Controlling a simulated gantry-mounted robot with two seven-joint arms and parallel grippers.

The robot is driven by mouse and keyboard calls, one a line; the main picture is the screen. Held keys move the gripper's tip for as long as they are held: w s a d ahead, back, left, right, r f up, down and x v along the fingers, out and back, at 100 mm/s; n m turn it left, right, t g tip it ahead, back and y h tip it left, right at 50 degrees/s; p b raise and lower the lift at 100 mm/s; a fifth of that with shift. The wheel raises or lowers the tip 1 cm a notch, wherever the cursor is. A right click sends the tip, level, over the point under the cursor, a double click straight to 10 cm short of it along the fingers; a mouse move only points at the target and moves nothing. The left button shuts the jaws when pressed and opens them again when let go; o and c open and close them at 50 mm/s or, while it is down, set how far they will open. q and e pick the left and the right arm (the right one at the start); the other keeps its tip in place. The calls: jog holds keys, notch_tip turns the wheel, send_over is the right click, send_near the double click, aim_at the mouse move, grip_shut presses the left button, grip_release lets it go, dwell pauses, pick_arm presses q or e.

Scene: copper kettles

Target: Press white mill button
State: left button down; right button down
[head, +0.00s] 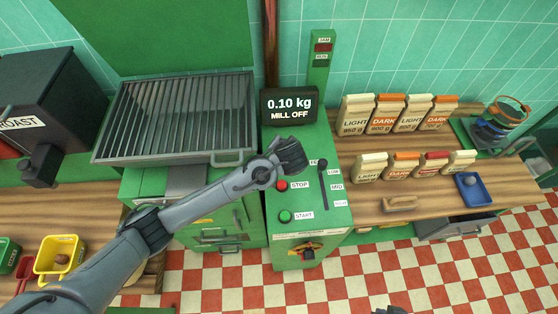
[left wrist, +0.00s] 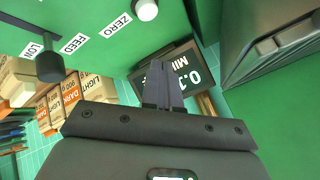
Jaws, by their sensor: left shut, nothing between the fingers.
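The white button (left wrist: 145,9) shows at the top edge of the left wrist view, beside a ZERO label (left wrist: 117,26) on the green mill panel. In the head view my left arm hides it. My left gripper (head: 292,155) is shut and empty over the upper part of the mill panel (head: 308,199). In the left wrist view its closed fingers (left wrist: 163,88) point toward the display, apart from the white button. A dark tip at the bottom edge of the head view, probably my right gripper (head: 390,310), is mostly cut off.
The panel has a red STOP button (head: 282,185), a green START button (head: 285,216) and a black slider (head: 323,164). The display (head: 289,106) reads 0.10 kg, MILL OFF. Several bags stand on the right counter, with a blue tray (head: 474,199). A grate (head: 180,116) lies left.

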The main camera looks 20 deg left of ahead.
pick_arm(q)
jog(key=shift+y, duration=0.4)
jog(key=w+a, duration=0.1)
jog(key=w+a+r, duration=0.1)
jog(key=w, duration=0.1)
jog(key=shift+w+a+b, duration=0.1)
jog(key=shift+a+b, duration=0.05)
jog(key=shift+b, duration=0.2)
jog(key=shift+f, duration=0.15)
notch_tip(320, 180, down, 7)
jog(key=b, duration=0.6)
jog(key=shift+f+b, duration=0.55)
jog(key=shift+f, duration=0.25)
dwell(1.0)
jog(key=shift+f, duration=0.4)
